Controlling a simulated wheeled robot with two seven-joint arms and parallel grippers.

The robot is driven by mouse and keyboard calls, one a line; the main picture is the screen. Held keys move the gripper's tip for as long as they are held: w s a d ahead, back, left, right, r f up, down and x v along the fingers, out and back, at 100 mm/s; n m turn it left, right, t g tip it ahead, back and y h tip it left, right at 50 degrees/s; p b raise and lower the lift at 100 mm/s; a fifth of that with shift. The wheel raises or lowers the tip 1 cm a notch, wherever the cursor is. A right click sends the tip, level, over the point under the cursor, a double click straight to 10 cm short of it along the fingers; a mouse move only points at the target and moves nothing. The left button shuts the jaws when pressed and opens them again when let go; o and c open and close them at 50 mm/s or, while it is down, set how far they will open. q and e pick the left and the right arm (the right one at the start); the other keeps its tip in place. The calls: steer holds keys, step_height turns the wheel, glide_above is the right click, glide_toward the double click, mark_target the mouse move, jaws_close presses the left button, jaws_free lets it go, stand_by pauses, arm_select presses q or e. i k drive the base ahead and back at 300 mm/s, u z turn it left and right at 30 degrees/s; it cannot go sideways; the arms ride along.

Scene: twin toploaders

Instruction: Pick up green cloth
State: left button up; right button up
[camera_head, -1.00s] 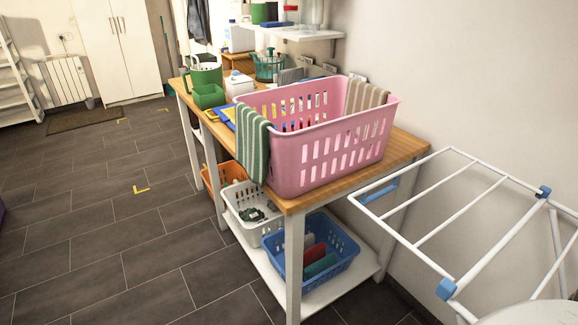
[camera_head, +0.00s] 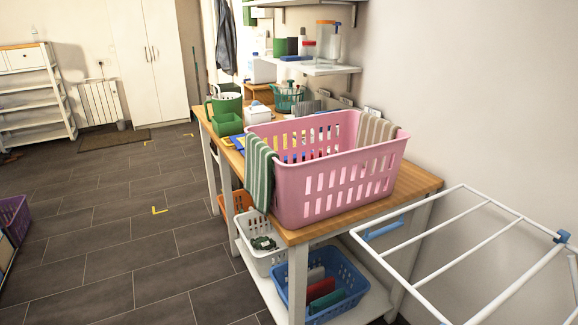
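A green cloth with pale stripes (camera_head: 260,172) hangs over the near left corner of a pink laundry basket (camera_head: 290,204). The basket stands on the wooden tabletop (camera_head: 411,187). A plain dark green folded item (camera_head: 326,301) lies in the blue basket (camera_head: 353,280) on the lower shelf, beside a red one. Neither of my grippers is in view.
A white drying rack (camera_head: 440,254) stands at the right, close to the table. White (camera_head: 259,258) and orange (camera_head: 241,200) baskets sit on the lower shelf. Green containers (camera_head: 227,124) stand on the table's far end. The floor (camera_head: 125,225) left of the table is open.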

mark_target(259, 182)
steer(key=i, duration=0.9)
steer(key=k, duration=1)
steer(key=u, duration=1.2)
steer(key=i, duration=1.85)
steer(key=z, duration=2.75)
